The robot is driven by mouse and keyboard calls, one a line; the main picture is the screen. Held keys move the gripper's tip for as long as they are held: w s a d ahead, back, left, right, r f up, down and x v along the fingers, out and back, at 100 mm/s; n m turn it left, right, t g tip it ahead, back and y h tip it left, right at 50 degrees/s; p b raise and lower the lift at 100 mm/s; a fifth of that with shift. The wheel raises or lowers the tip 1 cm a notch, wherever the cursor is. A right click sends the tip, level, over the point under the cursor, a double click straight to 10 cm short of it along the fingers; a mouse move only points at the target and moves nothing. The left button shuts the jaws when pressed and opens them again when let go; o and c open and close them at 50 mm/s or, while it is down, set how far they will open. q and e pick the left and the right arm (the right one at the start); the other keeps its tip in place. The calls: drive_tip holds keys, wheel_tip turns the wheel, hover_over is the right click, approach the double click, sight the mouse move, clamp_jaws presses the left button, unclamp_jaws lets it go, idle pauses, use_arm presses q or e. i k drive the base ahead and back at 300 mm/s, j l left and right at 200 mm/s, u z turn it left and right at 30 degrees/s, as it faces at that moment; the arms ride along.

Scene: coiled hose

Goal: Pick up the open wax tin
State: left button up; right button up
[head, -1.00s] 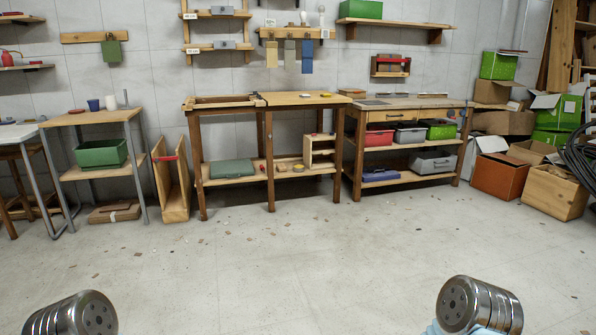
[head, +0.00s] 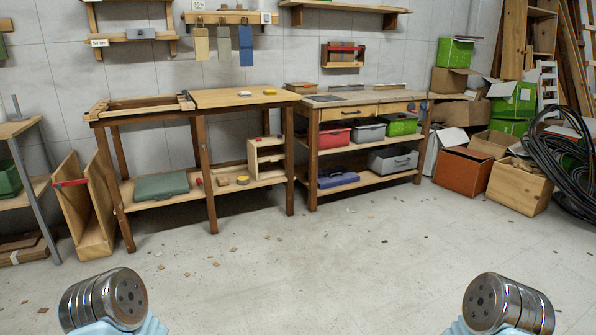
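I cannot pick out the open wax tin for certain at this distance. A small round yellowish thing (head: 242,180) lies on the lower shelf of the middle wooden bench (head: 160,199), left of a small open wooden cubby (head: 265,159); it may be a tin. A small brown block (head: 222,181) and a small red thing (head: 199,182) lie beside it. Only metal links of my two arms show at the bottom corners; neither gripper's fingers are in view.
Bare floor (head: 290,255) lies open before the benches. A green case (head: 161,186) sits on the lower shelf. A right-hand bench (head: 310,170) holds several bins. Boxes, including an orange one (head: 462,173), and a coiled black hose (head: 565,160) stand at right.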

sight(242, 180)
drive_tip(key=i, duration=1.25)
drive_tip(key=i+l, duration=0.1)
drive_tip(key=i, duration=1.1)
drive_tip(key=i+l+u, duration=0.1)
drive_tip(key=i+u, duration=0.15)
drive_tip(key=i, duration=0.25)
drive_tip(key=i+l+u, duration=0.2)
drive_tip(key=i, duration=0.3)
drive_tip(key=i+l+u, duration=0.25)
drive_tip(key=i, duration=0.2)
drive_tip(key=i+l+u, duration=0.25)
drive_tip(key=i+l, duration=0.1)
drive_tip(key=i, duration=0.1)
